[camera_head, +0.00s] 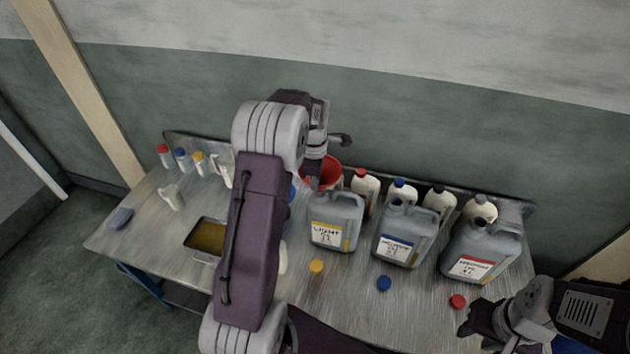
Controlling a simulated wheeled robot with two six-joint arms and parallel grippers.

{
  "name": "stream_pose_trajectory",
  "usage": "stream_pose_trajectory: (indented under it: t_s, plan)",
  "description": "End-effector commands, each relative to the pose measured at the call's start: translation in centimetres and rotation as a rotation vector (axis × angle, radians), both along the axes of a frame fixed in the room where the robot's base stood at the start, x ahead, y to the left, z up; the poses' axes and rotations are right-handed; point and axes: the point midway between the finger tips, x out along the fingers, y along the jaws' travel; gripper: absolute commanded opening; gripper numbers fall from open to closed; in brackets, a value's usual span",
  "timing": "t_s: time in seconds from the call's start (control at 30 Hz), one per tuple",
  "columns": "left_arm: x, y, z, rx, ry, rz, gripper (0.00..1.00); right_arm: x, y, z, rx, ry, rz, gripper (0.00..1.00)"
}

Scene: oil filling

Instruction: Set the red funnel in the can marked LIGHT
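The red funnel (331,171) is at the back of the table, just above the top of the grey can marked LIGHT (346,213), with its wide mouth up. My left gripper (314,178) reaches over the table and appears shut on the funnel's near left rim. The gripper hides part of the funnel, and its spout and the can's opening cannot be made out. The LIGHT can stands upright with a yellow-edged label. My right gripper (474,319) is low at the right, near the front edge, holding nothing visible; its fingers are unclear.
Two more grey cans, with a blue label (405,228) and a red label (480,250), stand to the right. Several white bottles stand behind. Yellow (316,266), blue (384,283) and red (457,301) caps lie in front. A tray of oil (190,240) is left, partly behind my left arm.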

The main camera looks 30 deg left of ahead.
Motion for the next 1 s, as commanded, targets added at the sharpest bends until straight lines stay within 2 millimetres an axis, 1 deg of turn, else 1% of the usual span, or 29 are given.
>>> stream_pose_trajectory:
  t_s: [0.2,0.47,0.5,0.57,0.87,0.93,1.0]
  plan:
    - [-0.1,0.0,-1.0,0.000,0.001,0.000,0.00,0.0,0.0,-0.7,0.000,0.000,0.000,0.36]
    - [-0.1,0.0,-1.0,0.000,0.000,0.000,0.00,0.0,0.0,-0.6,0.000,0.000,0.000,0.36]
    - [-0.1,0.0,-1.0,0.000,0.000,0.000,0.10,0.0,0.0,-0.6,0.000,0.000,0.000,0.36]
    - [-0.1,0.0,-1.0,0.000,0.000,0.000,0.27,0.0,0.0,-0.6,0.000,0.000,0.000,0.36]
    - [-0.1,0.0,-1.0,0.000,0.000,0.000,0.27,0.0,0.0,-0.7,0.000,0.000,0.000,0.36]
    - [0.0,0.0,-0.6,0.001,-0.003,0.000,0.27,0.0,0.0,-0.9,0.000,0.000,0.000,0.36]
    - [-0.1,0.0,0.4,0.001,-0.006,0.000,0.27,0.0,0.0,-1.4,0.000,0.000,0.000,0.36]
